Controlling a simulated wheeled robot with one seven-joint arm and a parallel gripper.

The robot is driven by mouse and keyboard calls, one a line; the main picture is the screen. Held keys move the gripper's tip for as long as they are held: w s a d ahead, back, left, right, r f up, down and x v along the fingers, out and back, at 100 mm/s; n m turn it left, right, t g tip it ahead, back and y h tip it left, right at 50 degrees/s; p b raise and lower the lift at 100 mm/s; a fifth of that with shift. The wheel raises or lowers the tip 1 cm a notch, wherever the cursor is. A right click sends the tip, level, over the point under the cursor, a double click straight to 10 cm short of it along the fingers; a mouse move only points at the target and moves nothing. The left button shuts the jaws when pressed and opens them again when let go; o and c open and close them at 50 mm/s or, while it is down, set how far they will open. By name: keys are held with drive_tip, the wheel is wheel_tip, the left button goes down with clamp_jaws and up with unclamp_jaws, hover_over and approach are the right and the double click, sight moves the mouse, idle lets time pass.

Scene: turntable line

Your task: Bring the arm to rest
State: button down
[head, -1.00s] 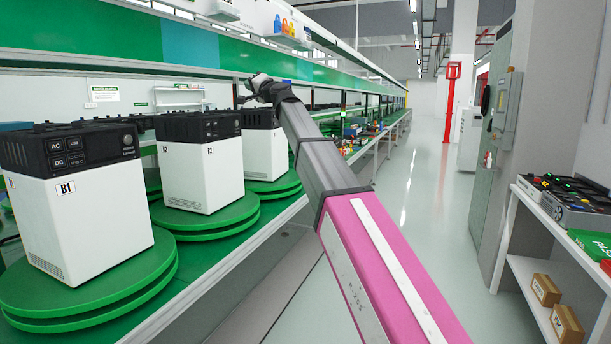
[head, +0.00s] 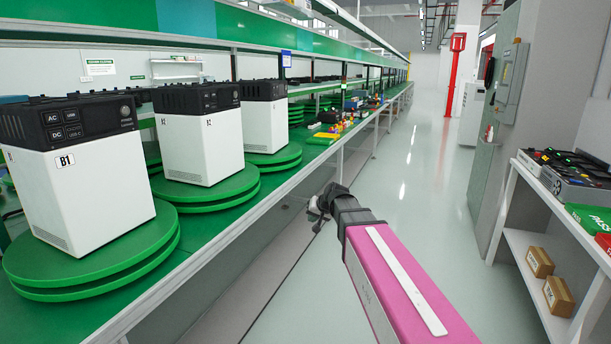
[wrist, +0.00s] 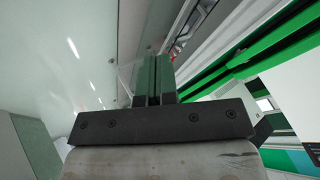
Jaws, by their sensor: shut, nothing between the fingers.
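My arm, pink and grey, reaches in from the lower right of the head view. My gripper (head: 316,214) is at its end, small and dark, low over the aisle beside the front edge of the line. In the wrist view the two fingers of my gripper (wrist: 155,85) lie close together with nothing between them. The gripper is shut and empty, apart from the bench and units.
White units with black tops (head: 75,175) stand on green turntables (head: 50,278) along the left. A shelf (head: 515,220) with devices and small boxes (head: 540,262) stands right, beside a grey cabinet (head: 497,125). The aisle floor (head: 420,190) is clear.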

drive_tip(key=s+d+f+g+h, duration=0.2)
drive_tip(key=s+d+f+g, duration=0.1)
drive_tip(key=s+d+f, duration=0.5)
drive_tip(key=s+d+f+g+h, duration=0.3)
drive_tip(key=s+d+f, duration=0.5)
drive_tip(key=s+f, duration=0.3)
drive_tip(key=s, duration=0.3)
drive_tip(key=shift+s+d+f, duration=0.15)
drive_tip(key=shift+s+f, duration=0.2)
drive_tip(key=shift+s, duration=0.05)
